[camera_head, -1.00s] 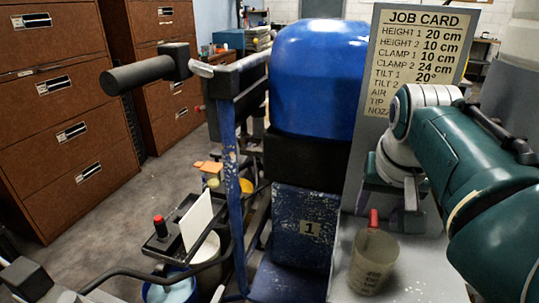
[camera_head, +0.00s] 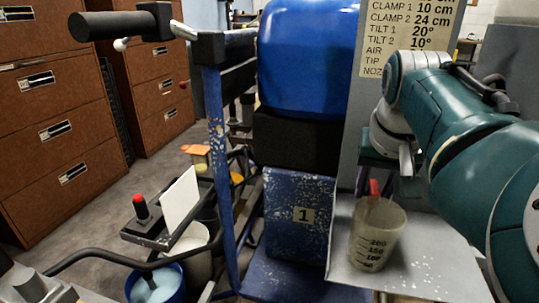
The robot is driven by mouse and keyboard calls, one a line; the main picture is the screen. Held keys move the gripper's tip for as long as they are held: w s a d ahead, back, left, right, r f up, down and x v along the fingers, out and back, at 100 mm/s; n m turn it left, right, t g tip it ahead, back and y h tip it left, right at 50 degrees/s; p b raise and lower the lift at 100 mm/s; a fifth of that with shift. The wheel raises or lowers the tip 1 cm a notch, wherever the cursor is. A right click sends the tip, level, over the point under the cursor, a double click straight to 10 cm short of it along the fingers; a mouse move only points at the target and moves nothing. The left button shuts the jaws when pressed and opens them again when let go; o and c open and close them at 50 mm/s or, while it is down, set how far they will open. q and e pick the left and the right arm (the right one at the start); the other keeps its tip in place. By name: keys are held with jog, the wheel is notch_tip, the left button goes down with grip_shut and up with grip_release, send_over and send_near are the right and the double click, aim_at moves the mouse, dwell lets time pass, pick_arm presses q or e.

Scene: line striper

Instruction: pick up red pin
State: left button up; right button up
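A red pin (camera_head: 374,187) stands up out of a translucent measuring cup (camera_head: 378,235) with dark graduation marks. Only its red upper end shows clearly; the rest is inside the cup and hard to make out. The cup stands on a grey shelf at the lower right. My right gripper (camera_head: 386,180) hangs from the teal arm just above the cup, its fingers pointing down. The fingers look spread apart, with the red end near the left finger. I see no contact with the pin.
The grey shelf (camera_head: 420,272) has a backboard carrying the job card (camera_head: 410,32). The blue striper (camera_head: 308,60) stands to the left, with its black handle (camera_head: 115,24). A red-knobbed black box (camera_head: 145,222) and a blue bucket (camera_head: 155,287) are lower left.

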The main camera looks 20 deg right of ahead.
grip_shut()
dwell(0.4)
notch_tip(320, 180, up, 20)
jog(key=p, duration=0.3)
jog(key=shift+f, duration=0.1)
